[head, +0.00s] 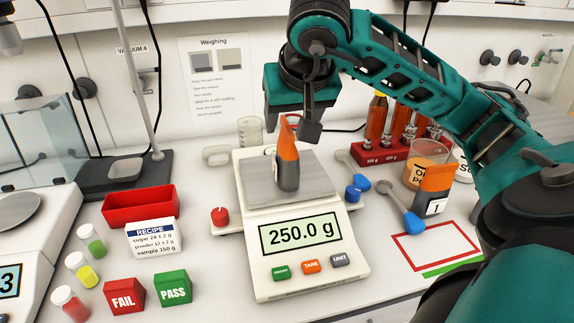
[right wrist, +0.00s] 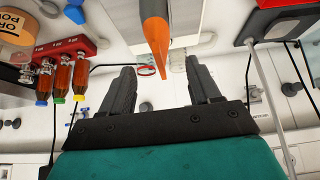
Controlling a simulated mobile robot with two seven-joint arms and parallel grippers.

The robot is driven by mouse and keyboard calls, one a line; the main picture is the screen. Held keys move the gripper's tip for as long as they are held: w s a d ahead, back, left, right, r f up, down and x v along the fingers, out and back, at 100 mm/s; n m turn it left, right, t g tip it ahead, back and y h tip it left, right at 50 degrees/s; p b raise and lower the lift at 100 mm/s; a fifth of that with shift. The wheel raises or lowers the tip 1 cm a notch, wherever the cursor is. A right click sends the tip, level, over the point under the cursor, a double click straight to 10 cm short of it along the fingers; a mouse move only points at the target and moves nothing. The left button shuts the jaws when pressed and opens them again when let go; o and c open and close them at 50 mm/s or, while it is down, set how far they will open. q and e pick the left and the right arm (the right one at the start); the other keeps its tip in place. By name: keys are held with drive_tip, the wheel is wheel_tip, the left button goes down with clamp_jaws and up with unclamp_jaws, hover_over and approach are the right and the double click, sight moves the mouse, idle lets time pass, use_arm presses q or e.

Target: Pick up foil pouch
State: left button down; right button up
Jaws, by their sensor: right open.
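A foil pouch (head: 288,172), grey below and orange above with a pointed top, stands upright on the scale's metal plate (head: 262,208). A second orange and grey pouch (head: 434,190), with a white label marked 1, stands at the right, behind a red-outlined rectangle. My right gripper (head: 291,126) is open just above the first pouch. In the right wrist view, that pouch's orange tip (right wrist: 156,45) shows beyond and between the open fingers (right wrist: 160,70), with clear gaps on both sides. My left gripper is not in view.
The scale display (head: 300,233) reads 250.0 g. A red rack (head: 395,150) with amber bottles and a beaker (head: 425,160) stand to the right. Blue-ended scoops (head: 400,207) lie right of the scale. A red tray (head: 140,205) and recipe card (head: 152,237) are on the left.

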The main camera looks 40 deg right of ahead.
sight(286, 136)
drive_tip(key=x, duration=0.8)
drive_tip(key=shift+d+r, duration=0.1)
clamp_jaws()
idle(0.4)
drive_tip(key=shift+r, duration=0.1)
